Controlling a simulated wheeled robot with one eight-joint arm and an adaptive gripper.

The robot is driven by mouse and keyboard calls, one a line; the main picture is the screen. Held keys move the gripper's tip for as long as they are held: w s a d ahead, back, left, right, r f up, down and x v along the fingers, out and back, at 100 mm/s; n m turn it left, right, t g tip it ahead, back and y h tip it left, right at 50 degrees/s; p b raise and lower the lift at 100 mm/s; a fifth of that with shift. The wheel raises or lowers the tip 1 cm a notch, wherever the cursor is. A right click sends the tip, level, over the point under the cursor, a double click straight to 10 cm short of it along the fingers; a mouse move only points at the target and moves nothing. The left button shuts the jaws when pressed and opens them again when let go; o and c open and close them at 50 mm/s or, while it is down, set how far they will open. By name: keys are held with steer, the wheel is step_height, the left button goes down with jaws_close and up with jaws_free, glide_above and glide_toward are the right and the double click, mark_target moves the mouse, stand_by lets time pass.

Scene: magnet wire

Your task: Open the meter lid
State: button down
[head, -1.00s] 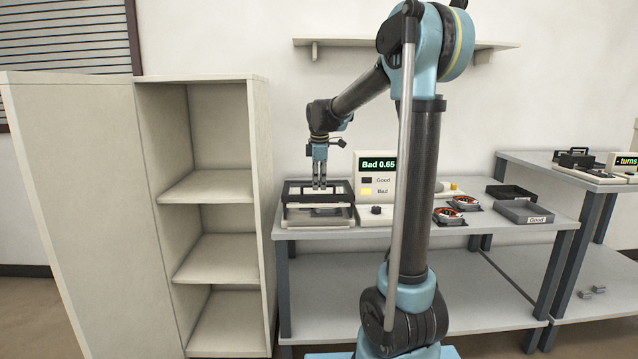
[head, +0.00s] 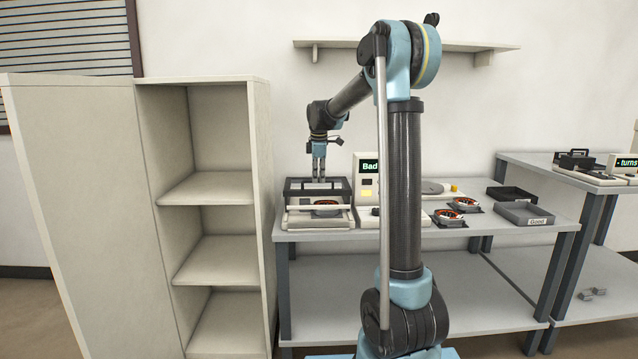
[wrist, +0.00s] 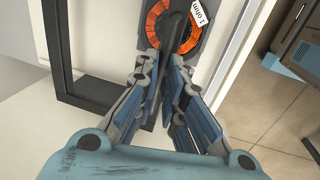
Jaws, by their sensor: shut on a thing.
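The meter (head: 292,219) is a pale box at the left end of the bench, with a dark-framed lid (head: 289,190). The lid stands raised at the back of the box; its exact angle is hard to tell. An orange-wound coil (head: 325,203) shows in the box; the wrist view shows it (wrist: 157,25) with a "1 ohm" tag. My gripper (head: 319,180) is at the lid from above. In the wrist view, my gripper (wrist: 168,92) is shut on a dark bar, seemingly the lid's handle (wrist: 176,35). The fingers hide part of the bar.
A display (head: 369,166) reading "Bad" stands right of the meter, partly behind my arm. Two more coils (head: 464,203) and dark trays (head: 524,212), one marked "Good", lie further right. A tall open shelf (head: 205,190) stands close on the left.

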glide_above(318, 185)
steer(key=shift+w, duration=0.25)
stand_by(0.4)
steer(key=c, duration=1.7)
jaws_free()
steer(key=shift+r, duration=0.1)
steer(key=r, duration=0.3)
steer(key=s+r, duration=0.1)
steer(key=r, duration=0.3)
steer(key=s+r, duration=0.1)
steer(key=r, duration=0.3)
steer(key=shift+s+r, duration=0.1)
steer(key=shift+r, duration=0.15)
steer(key=shift+s, duration=0.1)
